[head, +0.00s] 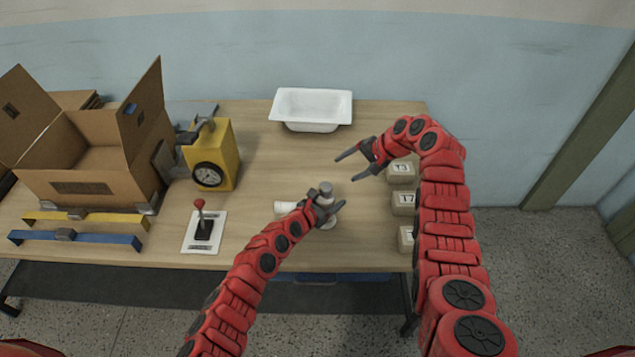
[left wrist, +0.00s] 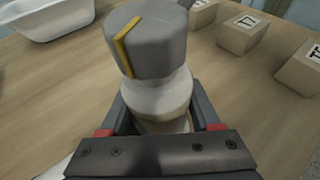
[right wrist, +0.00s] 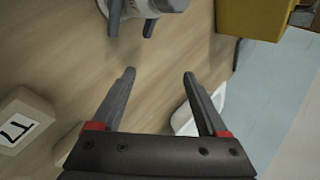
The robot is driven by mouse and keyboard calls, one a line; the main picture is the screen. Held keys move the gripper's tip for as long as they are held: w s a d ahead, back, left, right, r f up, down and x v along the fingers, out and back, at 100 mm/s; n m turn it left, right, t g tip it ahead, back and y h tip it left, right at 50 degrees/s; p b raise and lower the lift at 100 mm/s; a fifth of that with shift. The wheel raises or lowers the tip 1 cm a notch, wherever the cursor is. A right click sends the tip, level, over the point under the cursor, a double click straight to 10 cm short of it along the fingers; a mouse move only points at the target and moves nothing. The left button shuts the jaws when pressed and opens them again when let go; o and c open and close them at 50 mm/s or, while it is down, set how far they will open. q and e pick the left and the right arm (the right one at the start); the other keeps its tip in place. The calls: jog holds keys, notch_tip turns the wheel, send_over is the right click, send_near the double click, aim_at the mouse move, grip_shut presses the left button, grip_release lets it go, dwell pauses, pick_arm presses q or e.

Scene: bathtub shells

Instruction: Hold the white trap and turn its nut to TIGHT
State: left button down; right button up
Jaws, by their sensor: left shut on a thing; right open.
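The white trap (head: 288,207) stands on the wooden table, its side pipe pointing left in the head view. Its grey nut (head: 325,188) is on top. In the left wrist view the nut (left wrist: 160,50) carries a yellow stripe on its side, above the white body (left wrist: 158,98). No TIGHT mark can be read. My left gripper (head: 333,209) is shut on the trap's body below the nut, fingers on both sides. My right gripper (head: 347,167) is open and empty, up and right of the nut; its fingers also show in the right wrist view (right wrist: 159,76).
Numbered blocks (head: 403,200) stand at the right edge. A white tub (head: 312,108) sits at the back. A yellow device with a dial (head: 222,155), a red-knobbed lever (head: 200,222) and an open cardboard box (head: 85,185) are on the left. The table between tub and trap is clear.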

jog(key=f+n+y, duration=0.1)
jog(key=f+n, duration=0.1)
jog(key=n+t+y, duration=0.5)
jog(key=n+t, duration=0.4)
jog(key=n, duration=0.5)
send_near(320, 184)
jog(key=x, duration=1.1)
jog(key=shift+w+a+f, duration=0.1)
jog(key=shift+w+f, duration=0.25)
jog(key=shift+f, duration=0.05)
grip_shut()
